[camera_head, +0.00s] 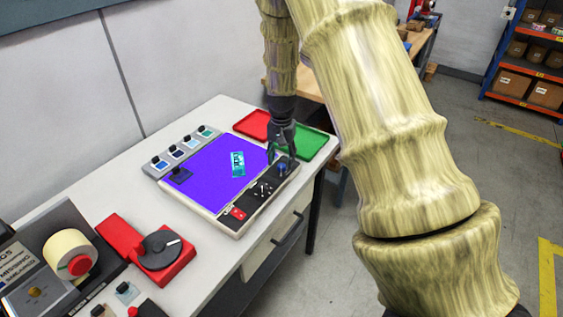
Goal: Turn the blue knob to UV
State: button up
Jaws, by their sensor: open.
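The blue knob (283,169) sits at the far right end of the black control strip (250,201) on the light panel's front edge. My gripper (282,160) points down right at the knob, with its fingers open around or just above it. I cannot tell whether the fingers touch the knob. The knob's pointer and the UV mark are too small to read. The panel's screen (212,162) glows violet, with a cyan label (238,165) lying on it.
A red tray (253,124) and a green tray (311,141) lie behind the panel. Small blocks (190,141) line its left edge. A red rewinder with a dark disc (161,249) and a label roll (69,253) stand at the front left. Bare white table (205,272) lies in front.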

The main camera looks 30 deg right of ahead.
aim_at(281, 165)
notch_tip(281, 165, up, 10)
jog(key=shift+f, duration=0.25)
jog(key=shift+a+f, duration=0.1)
dwell(0.5)
